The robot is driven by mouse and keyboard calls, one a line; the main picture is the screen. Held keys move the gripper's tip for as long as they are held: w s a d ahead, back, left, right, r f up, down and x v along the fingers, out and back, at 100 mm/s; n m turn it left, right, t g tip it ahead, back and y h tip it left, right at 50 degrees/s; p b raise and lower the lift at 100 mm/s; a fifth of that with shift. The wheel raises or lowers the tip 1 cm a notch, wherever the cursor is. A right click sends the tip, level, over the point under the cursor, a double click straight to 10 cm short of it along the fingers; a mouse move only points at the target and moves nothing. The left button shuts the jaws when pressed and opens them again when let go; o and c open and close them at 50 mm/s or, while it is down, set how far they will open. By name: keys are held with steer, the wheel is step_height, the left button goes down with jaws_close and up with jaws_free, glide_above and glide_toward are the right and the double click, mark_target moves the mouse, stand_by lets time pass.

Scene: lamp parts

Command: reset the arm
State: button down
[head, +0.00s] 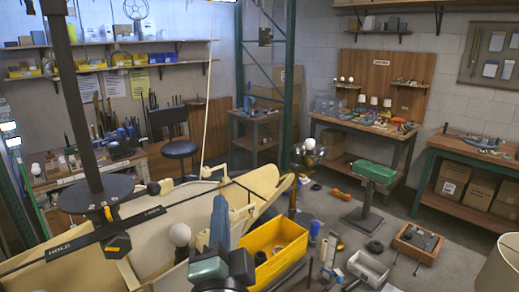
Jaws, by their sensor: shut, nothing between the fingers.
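I cannot pick out my gripper in the head view. A white bulb (180,235) stands upright near the lower middle, beside a blue upright piece (219,222). A cream lampshade (499,268) is cut off at the lower right edge. A dark stand with a shiny round top (309,146) rises near the middle. A black round disc on a dark pole (95,194) is at the left.
A yellow bin (272,250) sits low in the middle beside a cream frame (150,250). A green-topped stand (364,173) and a wooden box (417,242) stand on the floor. Benches line the walls. Some grey floor (335,212) is bare between them.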

steer(key=s+d+r+n+t+b, duration=0.1)
steer(key=s+d+r+n+t, duration=0.1)
steer(key=s+r+n, duration=0.2)
steer(key=s+d+r+n+t+h+b, duration=0.1)
steer(key=s+r+n, duration=0.3)
steer(key=r, duration=0.7)
steer(key=s+d+r+n+t+h, duration=0.1)
steer(key=s+d+r+n+t, duration=0.2)
steer(key=r, duration=0.5)
steer(key=s+n+t, duration=0.1)
steer(key=s, duration=0.1)
steer(key=shift+s+d+r+b, duration=0.15)
steer(key=shift+s+d+b, duration=0.15)
steer(key=shift+d+b, duration=0.1)
